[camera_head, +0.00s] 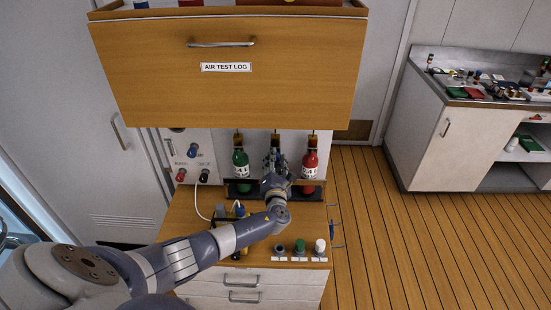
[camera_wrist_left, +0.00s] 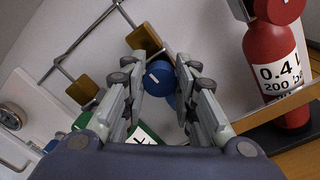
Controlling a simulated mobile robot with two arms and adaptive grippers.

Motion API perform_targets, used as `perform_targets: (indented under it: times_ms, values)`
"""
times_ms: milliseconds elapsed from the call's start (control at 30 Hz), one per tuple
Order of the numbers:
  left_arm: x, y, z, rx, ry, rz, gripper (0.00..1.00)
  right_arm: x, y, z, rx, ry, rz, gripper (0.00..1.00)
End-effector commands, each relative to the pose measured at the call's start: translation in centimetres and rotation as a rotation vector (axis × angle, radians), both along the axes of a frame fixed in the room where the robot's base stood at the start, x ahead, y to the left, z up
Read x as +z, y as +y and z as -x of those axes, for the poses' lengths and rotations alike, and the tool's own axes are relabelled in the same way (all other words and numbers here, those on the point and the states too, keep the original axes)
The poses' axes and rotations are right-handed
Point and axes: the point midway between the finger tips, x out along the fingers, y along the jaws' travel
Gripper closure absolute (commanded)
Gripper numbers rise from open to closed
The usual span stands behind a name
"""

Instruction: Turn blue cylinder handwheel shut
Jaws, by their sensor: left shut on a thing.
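The blue handwheel (camera_wrist_left: 158,76), a round knob with a white mark on its face, shows between the fingers of my left gripper (camera_wrist_left: 158,80) in the left wrist view. The gripper is shut on it. In the head view my left gripper (camera_head: 275,165) reaches the middle of the cylinder rack, between the green cylinder (camera_head: 241,172) and the red cylinder (camera_head: 310,172). The gripper and arm hide most of the blue cylinder there. My right gripper is out of view.
A wooden cabinet labelled AIR TEST LOG (camera_head: 226,95) overhangs the rack. A valve panel (camera_head: 192,155) is at the left. Small knobs (camera_head: 299,247) stand on the wooden bench front. A cluttered counter (camera_head: 470,85) is at the right, with open floor (camera_head: 410,240) before it.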

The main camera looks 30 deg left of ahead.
Motion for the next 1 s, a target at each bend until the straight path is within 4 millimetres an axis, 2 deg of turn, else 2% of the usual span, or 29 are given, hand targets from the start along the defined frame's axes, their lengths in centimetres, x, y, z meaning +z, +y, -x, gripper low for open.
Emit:
perform_targets:
  times_ms: [300, 767, 800, 833, 867, 1000]
  values:
    - [-0.18, 0.03, 0.06, 0.002, 0.049, -0.074, 0.97, 0.50, 0.05, 0.00, 0.000, 0.000, -0.001, 0.53]
    - [-0.21, 0.04, 0.07, 0.002, 0.055, -0.084, 0.97, 0.52, 0.03, -0.01, 0.000, 0.000, 0.000, 0.53]
    - [-0.21, 0.05, 0.08, 0.002, 0.055, -0.084, 0.64, 0.52, 0.03, -0.01, 0.000, 0.000, 0.000, 0.53]
    - [-0.21, 0.05, 0.08, 0.002, 0.055, -0.084, 0.58, 0.52, 0.03, 0.00, 0.000, 0.000, 0.000, 0.53]
    - [-0.20, 0.04, 0.07, 0.002, 0.055, -0.084, 0.53, 0.52, 0.02, 0.00, 0.000, 0.000, 0.000, 0.53]
    - [-0.13, 0.03, 0.04, 0.001, 0.053, -0.083, 0.53, 0.52, 0.02, 0.00, 0.000, 0.000, 0.000, 0.53]
